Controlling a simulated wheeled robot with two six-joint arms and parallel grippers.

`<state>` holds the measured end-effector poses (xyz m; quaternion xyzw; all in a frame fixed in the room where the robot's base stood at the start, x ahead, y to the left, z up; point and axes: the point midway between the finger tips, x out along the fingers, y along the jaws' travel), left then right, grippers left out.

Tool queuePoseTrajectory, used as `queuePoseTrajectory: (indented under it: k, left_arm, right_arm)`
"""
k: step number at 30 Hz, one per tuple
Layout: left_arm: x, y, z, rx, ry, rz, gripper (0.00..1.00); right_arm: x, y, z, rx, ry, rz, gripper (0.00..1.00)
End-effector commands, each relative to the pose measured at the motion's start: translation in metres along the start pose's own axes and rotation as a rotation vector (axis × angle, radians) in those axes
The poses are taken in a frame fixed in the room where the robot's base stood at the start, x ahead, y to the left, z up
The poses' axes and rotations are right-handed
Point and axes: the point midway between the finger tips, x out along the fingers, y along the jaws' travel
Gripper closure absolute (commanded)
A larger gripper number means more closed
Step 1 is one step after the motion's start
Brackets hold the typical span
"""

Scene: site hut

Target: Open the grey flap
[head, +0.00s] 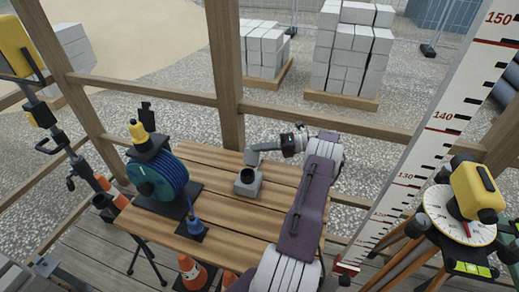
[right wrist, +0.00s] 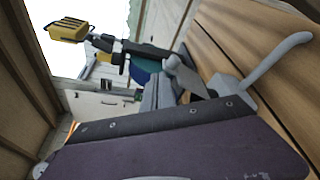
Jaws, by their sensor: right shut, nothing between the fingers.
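A small grey box (head: 248,183) with a dark opening in its top stands on the wooden table. Its grey flap (head: 252,158) stands raised at the back edge of the opening, tilted up. My right gripper (head: 266,147) reaches in from the right, just behind and above the flap; it is shut and empty. Whether its fingertips touch the flap cannot be told. In the right wrist view a grey plate, seemingly the flap (right wrist: 186,76), shows near the middle, and my own purple arm cover fills the foreground. My left gripper is not in view.
Wooden rails and a post (head: 224,75) stand behind the table (head: 230,228). A yellow instrument (head: 476,191) on a tripod is at the right. Planks in front of the box are clear.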

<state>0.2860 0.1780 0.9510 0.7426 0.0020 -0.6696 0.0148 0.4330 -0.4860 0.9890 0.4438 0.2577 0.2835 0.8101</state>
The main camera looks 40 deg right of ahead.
Motion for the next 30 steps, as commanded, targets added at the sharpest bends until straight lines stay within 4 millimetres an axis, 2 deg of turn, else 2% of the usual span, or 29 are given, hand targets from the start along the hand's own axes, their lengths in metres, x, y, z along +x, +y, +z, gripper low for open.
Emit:
queuePoseTrajectory:
  k: [11, 21, 30]
  left_arm:
    - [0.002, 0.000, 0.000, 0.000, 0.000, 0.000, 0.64]
    - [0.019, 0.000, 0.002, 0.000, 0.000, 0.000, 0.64]
    - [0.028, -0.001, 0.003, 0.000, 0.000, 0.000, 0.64]
  right_arm:
    - [-0.003, -0.001, 0.000, -0.001, -0.001, 0.000, 1.00]
    - [-0.053, -0.004, -0.002, -0.004, -0.002, -0.002, 1.00]
    - [-0.072, -0.002, 0.000, -0.002, -0.002, 0.000, 1.00]
